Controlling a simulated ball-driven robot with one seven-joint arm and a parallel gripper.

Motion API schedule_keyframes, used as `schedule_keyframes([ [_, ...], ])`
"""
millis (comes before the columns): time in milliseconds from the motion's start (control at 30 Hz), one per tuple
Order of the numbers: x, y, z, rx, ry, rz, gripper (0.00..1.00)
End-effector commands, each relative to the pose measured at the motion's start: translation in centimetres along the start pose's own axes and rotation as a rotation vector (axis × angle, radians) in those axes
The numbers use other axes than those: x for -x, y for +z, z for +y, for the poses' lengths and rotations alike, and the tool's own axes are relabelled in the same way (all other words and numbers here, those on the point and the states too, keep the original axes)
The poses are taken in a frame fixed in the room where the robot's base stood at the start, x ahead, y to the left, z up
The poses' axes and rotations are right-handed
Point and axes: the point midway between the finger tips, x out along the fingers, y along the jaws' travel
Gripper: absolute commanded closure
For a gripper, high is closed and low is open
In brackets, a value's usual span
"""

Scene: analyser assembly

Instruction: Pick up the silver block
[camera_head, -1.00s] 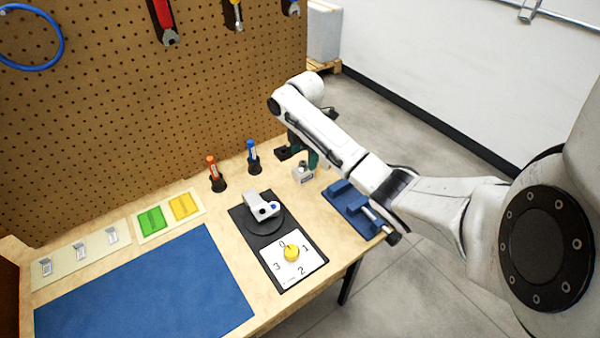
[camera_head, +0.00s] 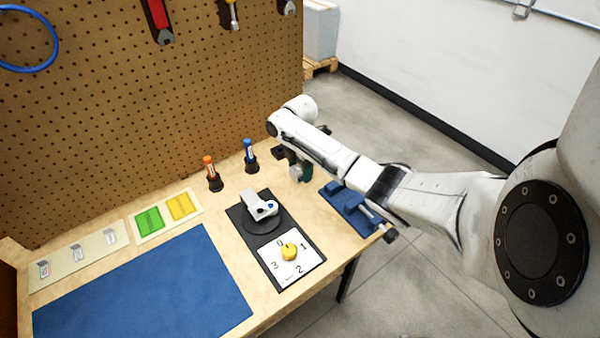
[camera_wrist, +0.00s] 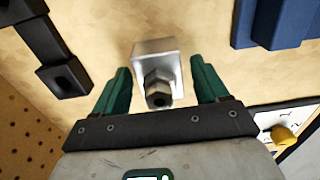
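The silver block (camera_wrist: 148,48) stands on the wooden table, with a hex nut-shaped part (camera_wrist: 158,88) on its near face in the wrist view. My gripper (camera_wrist: 160,66) has green fingers, one on each side of the block. The fingers are open, with a visible gap on both sides, so they do not appear to touch it. In the head view, my gripper (camera_head: 303,168) is down at the silver block (camera_head: 295,173), which is partly hidden by my arm and fingers.
A blue fixture (camera_head: 345,198) lies right of the block, near the table edge. A black holder (camera_wrist: 63,78) is close to the left finger. Blue (camera_head: 250,150) and orange (camera_head: 210,170) markers stand in holders to the left. A dial panel (camera_head: 300,262) with a light-grey clamp-like part (camera_head: 258,204) is nearer.

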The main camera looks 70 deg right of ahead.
Motion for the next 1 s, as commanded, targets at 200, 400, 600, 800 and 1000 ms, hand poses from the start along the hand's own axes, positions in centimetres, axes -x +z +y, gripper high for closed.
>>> schedule_keyframes([
  [200, 0.02, 0.0, 0.0, 0.0, 0.0, 0.0, 0.48],
  [400, 0.0, 0.0, -0.01, 0.0, 0.0, 0.0, 0.67],
  [600, -0.06, -0.01, -0.05, -0.001, -0.001, 0.0, 0.86],
  [800, -0.05, -0.01, -0.04, -0.001, -0.001, 0.0, 0.92],
  [1000, 0.23, -0.04, -0.03, -0.001, -0.001, 0.001, 0.92],
])
